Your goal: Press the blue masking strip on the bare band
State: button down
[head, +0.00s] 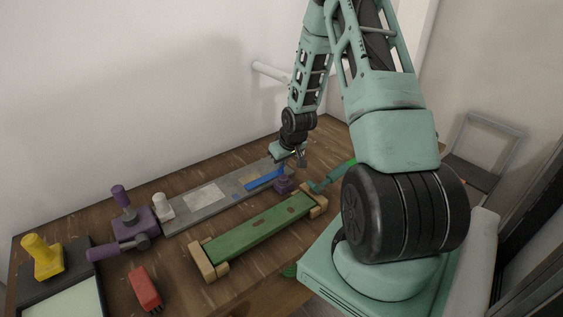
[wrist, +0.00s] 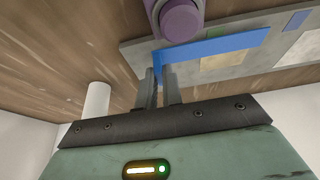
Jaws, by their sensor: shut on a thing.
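The blue masking strip (head: 265,180) runs along the grey board (head: 180,222) in the head view. In the wrist view the strip (wrist: 215,46) crosses the board beside a tan patch (wrist: 222,62), and its near end is between my fingertips. My gripper (head: 290,157) is above the far right end of the board, fingers pointing down; it also shows in the wrist view (wrist: 158,88), shut on the strip's end. The tan patch may be the bare band. I cannot tell whether the strip touches the board.
A green board (head: 258,231) on wooden blocks lies in front.

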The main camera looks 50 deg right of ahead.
jog(key=shift+f, duration=0.15)
dwell(0.3)
jog(key=c, duration=1.5)
grip_release()
jog(key=p+v, duration=0.1)
jog(key=v, duration=1.6)
jog(key=shift+s+a, duration=0.15)
